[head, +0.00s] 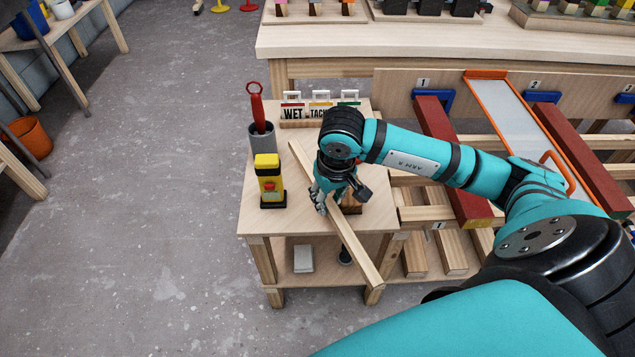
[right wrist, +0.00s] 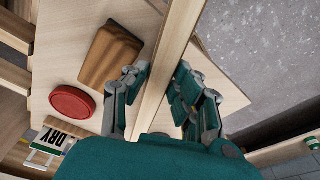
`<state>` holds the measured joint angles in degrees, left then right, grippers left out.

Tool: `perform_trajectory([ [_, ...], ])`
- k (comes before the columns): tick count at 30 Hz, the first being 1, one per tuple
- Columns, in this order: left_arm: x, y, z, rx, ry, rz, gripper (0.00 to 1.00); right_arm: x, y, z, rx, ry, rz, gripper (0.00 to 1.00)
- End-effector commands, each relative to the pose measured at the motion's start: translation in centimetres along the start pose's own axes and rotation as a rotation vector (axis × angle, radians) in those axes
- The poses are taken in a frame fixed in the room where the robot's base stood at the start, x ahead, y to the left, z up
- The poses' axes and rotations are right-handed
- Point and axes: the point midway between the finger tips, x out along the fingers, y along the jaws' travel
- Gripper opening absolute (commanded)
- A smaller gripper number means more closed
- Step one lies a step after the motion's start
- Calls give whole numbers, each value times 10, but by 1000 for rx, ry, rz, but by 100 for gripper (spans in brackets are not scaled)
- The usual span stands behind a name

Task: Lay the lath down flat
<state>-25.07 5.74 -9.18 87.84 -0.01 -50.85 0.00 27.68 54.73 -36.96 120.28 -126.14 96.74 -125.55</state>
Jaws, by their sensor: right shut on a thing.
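The lath (head: 354,245) is a long, narrow, pale wooden strip. It runs slantwise over the small wooden table (head: 262,218), and its near end juts past the front edge. My right gripper (head: 328,200) is shut on the lath near its middle. In the right wrist view the lath (right wrist: 172,55) passes between the two fingers of my right gripper (right wrist: 160,84). The gripper and arm hide part of the lath in the head view. I cannot tell whether the lath touches the tabletop. My left gripper is not in view.
A yellow and black device (head: 269,180) and a grey cup (head: 262,142) with a red-handled tool stand left of the lath. A sign rack (head: 318,112) stands behind. A brown wooden block (right wrist: 112,52) and a red disc (right wrist: 72,103) lie beside the lath. Dark red battens (head: 455,160) rest at right.

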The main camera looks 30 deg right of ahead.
Motion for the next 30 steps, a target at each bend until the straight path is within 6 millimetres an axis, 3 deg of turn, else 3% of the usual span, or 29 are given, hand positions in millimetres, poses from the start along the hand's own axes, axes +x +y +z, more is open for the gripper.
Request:
perform_trajectory([
  [3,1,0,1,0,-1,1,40,7,2,-32,6,1,-4,0],
  [10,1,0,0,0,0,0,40,17,6,-69,3,1,-1,0],
  [14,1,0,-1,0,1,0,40,21,6,-73,0,-2,-1,0],
  [22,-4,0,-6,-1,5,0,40,53,6,-67,0,-2,-1,0],
  [30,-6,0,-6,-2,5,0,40,53,7,-68,-1,0,1,0],
])
